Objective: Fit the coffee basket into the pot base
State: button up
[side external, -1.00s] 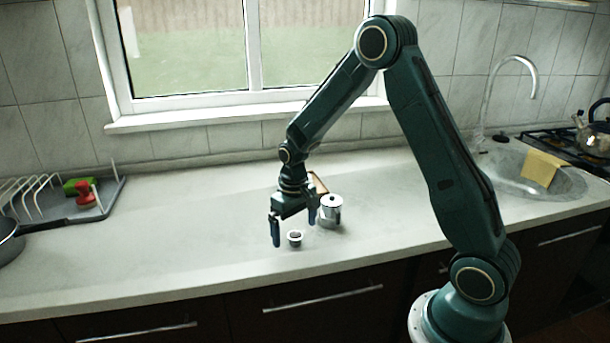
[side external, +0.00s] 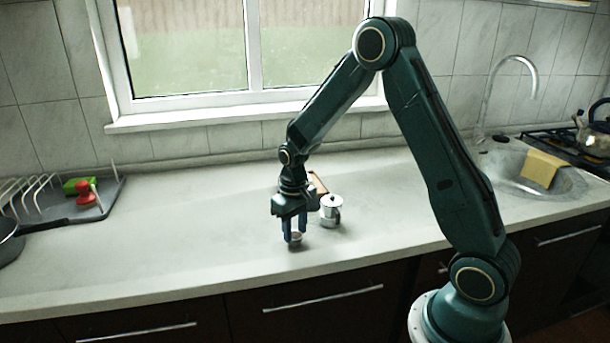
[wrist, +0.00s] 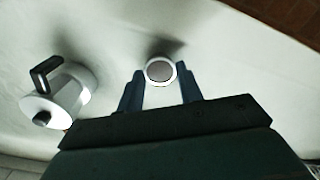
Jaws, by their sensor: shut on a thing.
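The coffee basket (side external: 296,243) is a small, round metal cup on the counter. In the wrist view, the basket (wrist: 160,70) shows a pale rim around a grey inside. My gripper (side external: 295,236) points down with its fingers shut on opposite sides of the basket. In the wrist view, my gripper (wrist: 160,84) has one finger to each side of it. A silvery pot (side external: 331,212) with a dark knob stands just right of the gripper. The wrist view shows this pot (wrist: 75,90) at left, with a black handle. I cannot make out a separate pot base.
A brown-edged item (side external: 318,184) lies behind the gripper, partly hidden. A grey drying rack (side external: 95,208) and a dark pan (side external: 12,240) are at the left. A sink (side external: 520,178) is at the right. The counter (side external: 180,235) left of the gripper is clear.

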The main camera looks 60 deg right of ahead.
aim_at(295, 235)
jog(key=shift+r, duration=0.2)
jog(key=shift+r, duration=2.05)
jog(key=w+d+r+m, duration=0.2)
jog(key=w+d, duration=0.4)
jog(key=d, duration=0.5)
jog(key=w+d+r+m, duration=0.3)
jog(key=w+d+r, duration=0.1)
jog(key=d, duration=0.8)
jog(key=shift+w+d+r+m, duration=0.2)
jog(key=shift+w+r+m, duration=0.15)
jog(key=shift+w, duration=0.55)
jog(key=shift+f, duration=0.15)
jog(key=shift+f, duration=2.05)
